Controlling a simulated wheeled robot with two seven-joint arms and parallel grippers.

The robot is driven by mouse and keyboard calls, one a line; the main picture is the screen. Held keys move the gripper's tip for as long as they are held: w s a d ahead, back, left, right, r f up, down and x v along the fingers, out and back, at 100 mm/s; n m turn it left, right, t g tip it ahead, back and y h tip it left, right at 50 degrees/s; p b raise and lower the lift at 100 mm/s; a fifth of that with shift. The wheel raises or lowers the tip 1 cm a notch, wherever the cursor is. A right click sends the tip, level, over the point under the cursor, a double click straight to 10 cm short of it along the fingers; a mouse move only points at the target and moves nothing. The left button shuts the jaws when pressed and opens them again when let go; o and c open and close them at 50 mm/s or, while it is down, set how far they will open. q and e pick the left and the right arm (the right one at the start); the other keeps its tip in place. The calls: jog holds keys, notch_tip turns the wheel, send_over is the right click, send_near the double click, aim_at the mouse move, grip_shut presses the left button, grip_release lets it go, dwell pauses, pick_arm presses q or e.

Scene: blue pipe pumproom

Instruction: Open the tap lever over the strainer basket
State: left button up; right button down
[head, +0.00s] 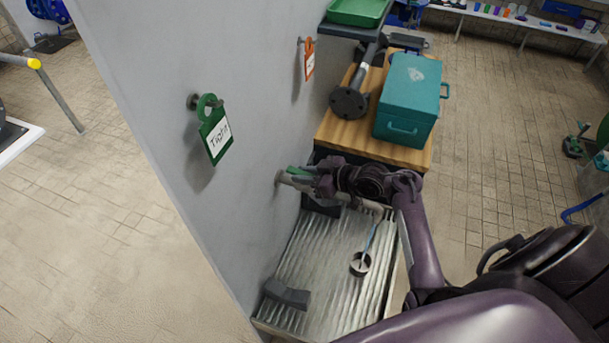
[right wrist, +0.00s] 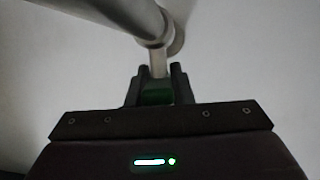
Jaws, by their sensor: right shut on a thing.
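The tap (head: 284,177) sticks out from the grey wall above a ribbed metal drain tray. Its green lever (head: 297,170) shows at my right gripper (head: 311,176), which reaches in from the right. In the right wrist view, the fingers (right wrist: 157,88) are closed around the green lever (right wrist: 157,98), just below the metal tap pipe (right wrist: 125,15). A small round pot with a long bluish handle (head: 360,264) stands on the tray; I cannot tell whether it is the strainer basket. My left gripper is not in view.
The ribbed tray (head: 322,262) holds a dark grey block (head: 287,294). Behind it, a wooden top (head: 340,140) carries a teal box (head: 409,98) and a dark flanged pipe (head: 350,101). A green tag (head: 215,138) and an orange tag (head: 309,60) hang on the wall.

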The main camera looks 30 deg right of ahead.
jog(key=c, duration=1.3)
grip_release()
jog(key=shift+s+d, duration=0.25)
jog(key=b+v, duration=0.2)
jog(key=v, duration=0.4)
jog(key=shift+s+r, duration=0.15)
jog(key=shift+s+d+r, duration=0.2)
jog(key=shift+s+r, duration=0.05)
